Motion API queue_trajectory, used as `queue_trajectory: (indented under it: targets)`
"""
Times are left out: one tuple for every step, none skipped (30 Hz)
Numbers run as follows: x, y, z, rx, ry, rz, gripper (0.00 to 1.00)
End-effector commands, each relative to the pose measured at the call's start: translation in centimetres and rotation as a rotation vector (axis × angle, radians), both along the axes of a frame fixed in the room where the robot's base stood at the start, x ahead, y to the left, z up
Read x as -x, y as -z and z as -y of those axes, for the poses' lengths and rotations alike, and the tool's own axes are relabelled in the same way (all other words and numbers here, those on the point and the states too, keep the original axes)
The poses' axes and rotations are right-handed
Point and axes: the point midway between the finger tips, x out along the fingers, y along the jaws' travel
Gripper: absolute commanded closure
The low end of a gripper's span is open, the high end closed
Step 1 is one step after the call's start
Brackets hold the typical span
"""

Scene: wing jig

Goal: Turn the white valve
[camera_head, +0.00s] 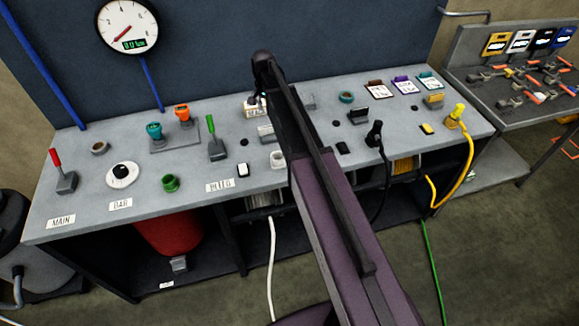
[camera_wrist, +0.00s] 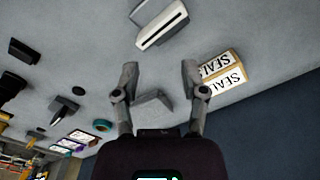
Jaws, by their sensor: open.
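A white round disc with a black knob (camera_head: 122,174) lies on the left part of the grey bench top, behind the BAR label. It is the one white valve-like part I can make out, but I cannot tell for sure that it is the valve. My gripper (camera_wrist: 160,72) is open and empty in the wrist view, above the bench, with a grey bracket (camera_wrist: 153,103) showing between and below its fingers. It is far to the right of the white disc. In the head view my arm hides most of the gripper.
A SEALS box (camera_wrist: 222,72) stands close beside the right finger. A slotted grey block with a white face (camera_wrist: 163,28) lies beyond the fingertips. A red lever (camera_head: 61,170), a green lever (camera_head: 214,138) and orange and teal knobs (camera_head: 182,112) rise from the bench. A gauge (camera_head: 127,26) hangs behind.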

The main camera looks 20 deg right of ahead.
Motion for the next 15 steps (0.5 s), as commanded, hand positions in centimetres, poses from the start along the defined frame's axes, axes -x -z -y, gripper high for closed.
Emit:
queue_trajectory:
  targets:
    - [0.0,-0.9,0.0,0.000,0.000,0.000,0.44]
    - [0.0,-1.2,0.0,0.000,0.000,0.000,0.44]
    - [0.0,-1.5,0.0,0.000,0.000,0.000,0.44]
    - [0.0,-1.7,0.0,0.000,0.000,0.000,0.44]
    - [0.0,-2.0,0.0,0.000,0.000,0.000,0.44]
    - [0.0,-2.3,0.0,0.000,0.000,0.000,0.44]
    - [0.0,-2.5,0.0,0.000,0.000,0.000,0.44]
    - [0.0,-2.8,0.0,0.000,0.000,0.000,0.44]
    - [0.0,-3.1,0.0,0.000,0.000,0.000,0.44]
    - [0.0,-3.3,0.0,0.000,0.000,0.000,0.44]
    - [0.0,-3.5,0.0,0.000,0.000,0.000,0.44]
    - [0.0,-3.8,0.0,0.000,0.000,0.000,0.44]
    - [0.0,-4.0,0.0,0.000,0.000,0.000,0.44]
    - [0.0,-4.2,0.0,0.000,0.000,0.000,0.44]
    - [0.0,-4.5,0.0,0.000,0.000,0.000,0.44]
